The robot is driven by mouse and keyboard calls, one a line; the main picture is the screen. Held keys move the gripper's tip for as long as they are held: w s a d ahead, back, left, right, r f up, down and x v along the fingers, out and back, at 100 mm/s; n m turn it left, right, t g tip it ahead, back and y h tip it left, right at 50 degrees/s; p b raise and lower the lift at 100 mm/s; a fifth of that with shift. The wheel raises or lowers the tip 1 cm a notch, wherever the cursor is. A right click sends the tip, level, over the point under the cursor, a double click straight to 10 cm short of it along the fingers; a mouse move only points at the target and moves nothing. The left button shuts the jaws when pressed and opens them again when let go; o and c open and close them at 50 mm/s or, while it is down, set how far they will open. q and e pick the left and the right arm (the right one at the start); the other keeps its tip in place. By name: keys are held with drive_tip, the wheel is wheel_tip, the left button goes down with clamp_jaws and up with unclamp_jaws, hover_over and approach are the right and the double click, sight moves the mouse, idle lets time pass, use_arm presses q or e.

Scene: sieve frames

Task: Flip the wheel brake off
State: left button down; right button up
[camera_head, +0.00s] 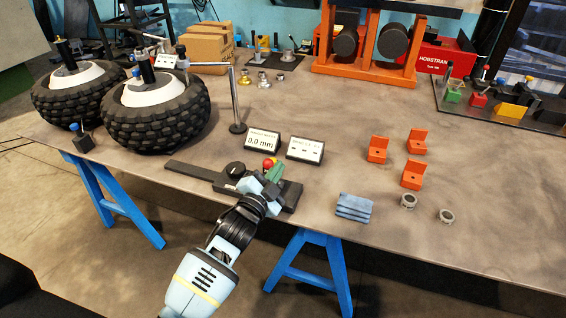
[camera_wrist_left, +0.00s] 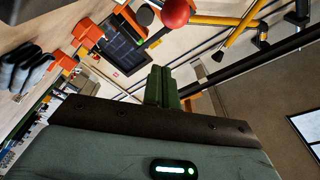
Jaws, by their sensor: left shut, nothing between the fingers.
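A dark fixture (camera_head: 292,196) lies near the table's front edge, with a long flat bar to the left and a black round knob (camera_head: 235,170). A red ball (camera_head: 269,163) shows at this fixture, like a lever's end; it also shows at the top of the left wrist view (camera_wrist_left: 177,12). I cannot tell which part is the wheel brake. My left gripper (camera_head: 276,172) is shut and empty, its green fingers over the fixture, close beside the red ball. The fingers also show in the left wrist view (camera_wrist_left: 162,86). Whether they touch the ball is unclear. The gripper hides part of the fixture.
Two knobbly tyres, one at far left (camera_head: 72,97) and one nearer (camera_head: 155,110), lie on the table. Two small displays, one reading 0.0 mm (camera_head: 262,140) and another (camera_head: 305,149), stand behind the fixture. Orange brackets (camera_head: 378,149), grey rings (camera_head: 408,201) and blue pads (camera_head: 354,207) lie right.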

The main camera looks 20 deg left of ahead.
use_arm(q)
drive_tip(key=v, duration=0.5)
drive_tip(key=shift+s+a, duration=0.15)
drive_tip(key=shift+s, duration=0.25)
use_arm(e)
drive_tip(key=shift+a, duration=0.4)
drive_tip(key=shift+d, duration=0.1)
